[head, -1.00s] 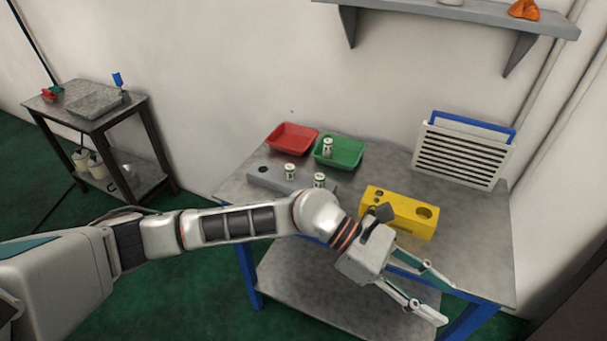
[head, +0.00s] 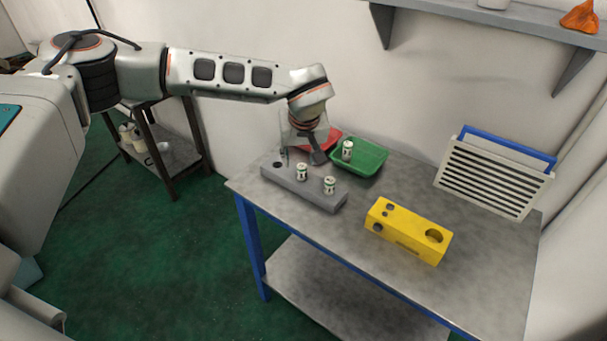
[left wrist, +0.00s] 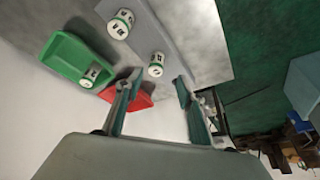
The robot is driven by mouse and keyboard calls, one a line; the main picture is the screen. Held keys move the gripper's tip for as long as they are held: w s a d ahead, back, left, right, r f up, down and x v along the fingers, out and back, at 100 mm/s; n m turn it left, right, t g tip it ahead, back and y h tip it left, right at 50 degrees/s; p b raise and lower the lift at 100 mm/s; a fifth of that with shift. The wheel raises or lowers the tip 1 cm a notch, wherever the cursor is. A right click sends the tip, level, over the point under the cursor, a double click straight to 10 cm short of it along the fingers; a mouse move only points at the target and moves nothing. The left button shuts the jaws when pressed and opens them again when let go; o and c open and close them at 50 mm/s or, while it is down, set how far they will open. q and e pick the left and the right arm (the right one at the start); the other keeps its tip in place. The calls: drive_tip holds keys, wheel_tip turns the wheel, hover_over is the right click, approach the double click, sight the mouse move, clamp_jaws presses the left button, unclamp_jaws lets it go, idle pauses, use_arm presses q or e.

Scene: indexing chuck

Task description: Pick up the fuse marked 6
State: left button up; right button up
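Three white fuses with green bands and dark marks show; I cannot read the marks surely. Two stand upright in a grey block: one nearer its middle (head: 301,172) and one near its right end (head: 329,185). The third fuse (head: 347,150) is in the green tray (head: 372,169). My left gripper (head: 300,153) is over the block's left end, in front of the red tray. In the left wrist view, its fingers (left wrist: 158,76) are apart and empty. The block's nearer fuse (left wrist: 156,65) appears between the fingertips; another fuse (left wrist: 121,24) lies beyond. My right gripper is not in view.
The grey block (head: 288,184) has an empty hole at its left end. The red tray (head: 331,138) is partly hidden by my gripper. A yellow block with holes (head: 407,233) and a slatted rack (head: 493,178) stand to the right. The table's front right is clear.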

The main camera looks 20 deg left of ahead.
sight(302, 167)
use_arm(q)
drive_tip(key=shift+w+f, duration=0.1)
drive_tip(key=shift+f, duration=0.65)
drive_tip(key=x, duration=0.5)
drive_tip(key=shift+w+d, duration=0.2)
drive_tip(key=shift+w, duration=0.1)
clamp_jaws()
